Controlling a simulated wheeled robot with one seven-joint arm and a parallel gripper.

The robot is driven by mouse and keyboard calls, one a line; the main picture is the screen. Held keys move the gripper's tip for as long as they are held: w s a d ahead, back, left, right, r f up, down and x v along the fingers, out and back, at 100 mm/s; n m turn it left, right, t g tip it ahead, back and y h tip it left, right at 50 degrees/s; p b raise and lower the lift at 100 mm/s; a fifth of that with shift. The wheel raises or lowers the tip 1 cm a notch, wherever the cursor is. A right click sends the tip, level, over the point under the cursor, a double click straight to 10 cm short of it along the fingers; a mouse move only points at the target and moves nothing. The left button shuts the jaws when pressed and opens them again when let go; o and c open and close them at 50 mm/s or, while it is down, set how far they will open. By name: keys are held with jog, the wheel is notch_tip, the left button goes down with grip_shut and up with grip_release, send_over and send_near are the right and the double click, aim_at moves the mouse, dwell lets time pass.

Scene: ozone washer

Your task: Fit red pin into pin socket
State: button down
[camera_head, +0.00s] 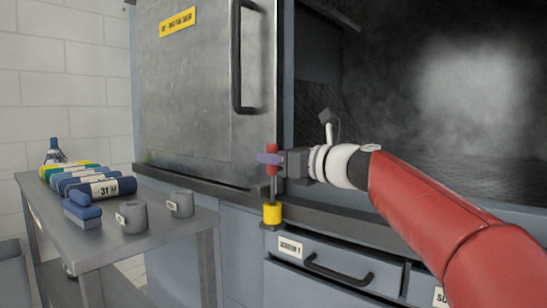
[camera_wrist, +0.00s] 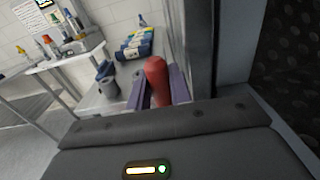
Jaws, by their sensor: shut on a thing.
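The red pin (camera_head: 272,151) is held upright in my gripper (camera_head: 270,158), which is shut on its red handle. Its thin metal shaft (camera_head: 272,186) points down. A yellow pin socket (camera_head: 272,213) sits on a small ledge at the cabinet front, right below the pin. The shaft's lower end meets the top of the socket in the picture; I cannot tell whether it is inside or just above or in front. In the wrist view the red handle (camera_wrist: 156,80) stands between the two purple fingers, and the socket is hidden.
A metal door (camera_head: 190,90) with a black handle (camera_head: 238,55) stands behind the gripper. A grey table (camera_head: 110,245) at the left bears rolled cloths (camera_head: 100,188), a blue brush (camera_head: 82,212) and grey cups (camera_head: 131,216). A drawer (camera_head: 335,270) lies below right.

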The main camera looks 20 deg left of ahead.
jog(key=shift+f+b, duration=0.7)
jog(key=shift+f, duration=0.3)
jog(key=c, duration=1.2)
grip_release()
jog(key=shift+d, duration=0.1)
jog(key=b+v, duration=0.1)
jog(key=v, duration=0.6)
jog(key=shift+s+d, duration=0.25)
jog(key=shift+d, duration=0.05)
